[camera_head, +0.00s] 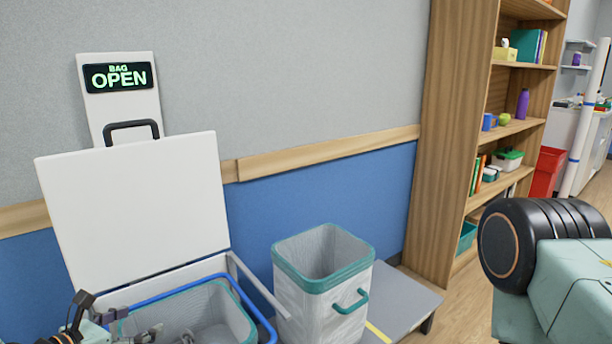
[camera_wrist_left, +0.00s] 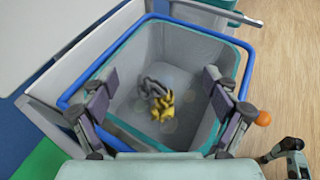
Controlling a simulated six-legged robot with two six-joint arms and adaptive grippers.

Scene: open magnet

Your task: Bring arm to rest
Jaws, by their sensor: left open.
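My left gripper (camera_head: 115,328) is at the bottom left of the head view, partly cut off, in front of the open-lidded bin (camera_head: 215,306). In the left wrist view its two fingers (camera_wrist_left: 158,105) are spread wide, with nothing between them, above the bin's opening. That bin has a teal rim and a blue frame (camera_wrist_left: 205,34) around it. A dark grey item (camera_wrist_left: 154,84) and a yellow item (camera_wrist_left: 162,106) lie at its bottom. No gripper shows on my right arm (camera_head: 555,255) at the right of the head view.
The raised white lid (camera_head: 135,210) stands behind the bin, below a sign reading "BAG OPEN" (camera_head: 118,77). A second bin with a teal rim and handle (camera_head: 325,290) stands to its right on a grey platform (camera_head: 405,300). A wooden shelf (camera_head: 440,140) stands farther right.

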